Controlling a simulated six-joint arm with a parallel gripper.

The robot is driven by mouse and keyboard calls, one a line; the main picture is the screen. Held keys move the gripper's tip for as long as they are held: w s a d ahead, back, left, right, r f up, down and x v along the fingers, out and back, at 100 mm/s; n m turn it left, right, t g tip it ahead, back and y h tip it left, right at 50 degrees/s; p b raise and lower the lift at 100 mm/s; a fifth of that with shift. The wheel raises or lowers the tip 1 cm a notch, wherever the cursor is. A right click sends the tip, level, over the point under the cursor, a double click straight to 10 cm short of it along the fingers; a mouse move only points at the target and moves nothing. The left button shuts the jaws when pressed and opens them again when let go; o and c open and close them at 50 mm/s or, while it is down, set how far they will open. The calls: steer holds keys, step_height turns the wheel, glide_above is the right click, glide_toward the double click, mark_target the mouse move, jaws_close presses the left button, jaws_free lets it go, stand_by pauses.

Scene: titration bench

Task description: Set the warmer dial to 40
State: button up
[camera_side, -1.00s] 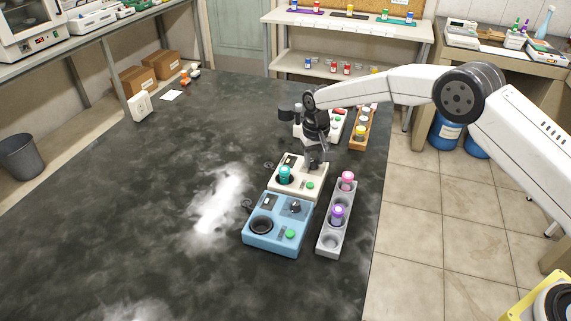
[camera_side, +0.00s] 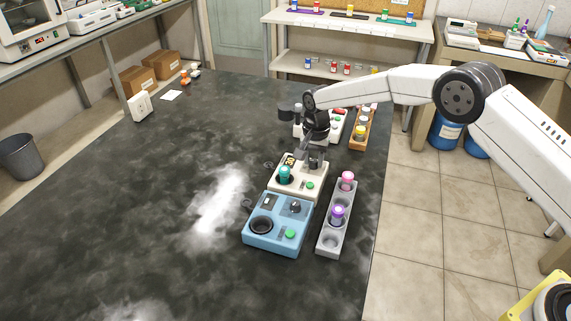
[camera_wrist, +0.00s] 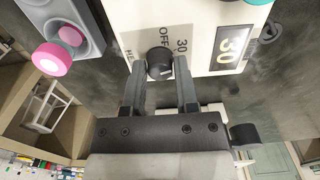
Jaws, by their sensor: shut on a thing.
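The cream warmer (camera_side: 283,187) stands on the dark bench with a teal-capped vial (camera_side: 285,173) in its well. Its display (camera_wrist: 233,48) is lit and reads 30 in the wrist view; it also glows in the side view (camera_side: 290,160). The black dial (camera_wrist: 159,62) sits on the panel beside printed marks OFF and 30; no mark for 40 is readable. My gripper (camera_wrist: 161,68) is shut on the dial, one finger on each side. In the side view my gripper (camera_side: 316,160) points down over the warmer and hides the dial.
A blue unit (camera_side: 270,244) stands in front of the warmer. A grey rack (camera_side: 328,240) with pink-capped (camera_side: 348,176) and purple-capped (camera_side: 338,211) vials is close on the right. A wooden rack (camera_side: 357,146) stands behind. The bench left of these is clear.

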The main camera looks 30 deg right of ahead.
mark_target(314, 161)
steer(key=shift+o, duration=0.7)
steer(key=shift+c, duration=0.7)
steer(key=shift+m, duration=4)
steer(key=o, duration=1.3)
steer(key=shift+r, duration=3.5)
